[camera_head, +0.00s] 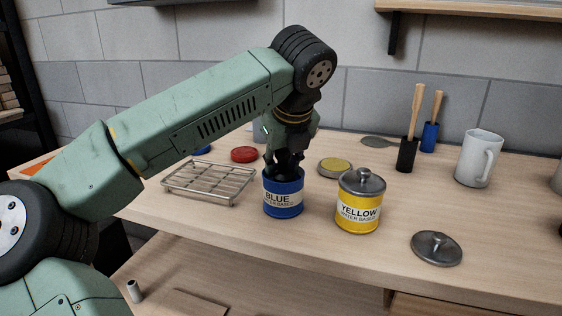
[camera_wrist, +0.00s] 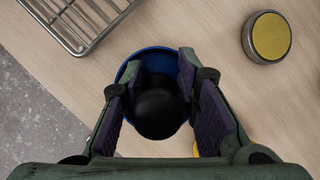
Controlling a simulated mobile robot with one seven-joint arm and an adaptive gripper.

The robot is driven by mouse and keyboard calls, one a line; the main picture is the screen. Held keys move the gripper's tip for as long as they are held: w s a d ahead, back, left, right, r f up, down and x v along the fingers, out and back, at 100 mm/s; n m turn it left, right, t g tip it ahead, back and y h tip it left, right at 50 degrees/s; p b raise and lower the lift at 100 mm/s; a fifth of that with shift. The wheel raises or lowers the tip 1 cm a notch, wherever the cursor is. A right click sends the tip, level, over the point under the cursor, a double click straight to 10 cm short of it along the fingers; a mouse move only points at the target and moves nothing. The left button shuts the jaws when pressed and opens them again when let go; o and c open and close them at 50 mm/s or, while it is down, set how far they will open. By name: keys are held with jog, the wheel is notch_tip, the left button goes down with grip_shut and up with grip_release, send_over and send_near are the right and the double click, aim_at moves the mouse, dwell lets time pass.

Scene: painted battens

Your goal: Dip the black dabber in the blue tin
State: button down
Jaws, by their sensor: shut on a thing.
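The blue tin (camera_head: 284,198), labelled BLUE, stands open on the wooden bench. Its blue rim also shows in the wrist view (camera_wrist: 150,54). My gripper (camera_head: 286,166) points down at the mouth of the tin, and its pads stand on both sides of a round black knob. The knob is the top of the black dabber (camera_wrist: 157,108), which my gripper is shut on. The dabber is over or inside the tin's mouth. Its lower end is hidden, so I cannot tell how deep it reaches.
A lidded yellow tin (camera_head: 358,212) stands close right of the blue tin. A wire rack (camera_head: 208,183) lies to the left. A loose metal lid (camera_head: 437,248), a yellow pad in a round dish (camera_head: 335,167), a red disc (camera_head: 244,154) and a white mug (camera_head: 474,160) are around. The front right bench is mostly clear.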

jog(key=shift+r, duration=0.1)
jog(key=shift+r+p, duration=1.25)
jog(key=shift+r, duration=0.95)
jog(key=shift+r+p, duration=1.5)
jog(key=shift+r, duration=1)
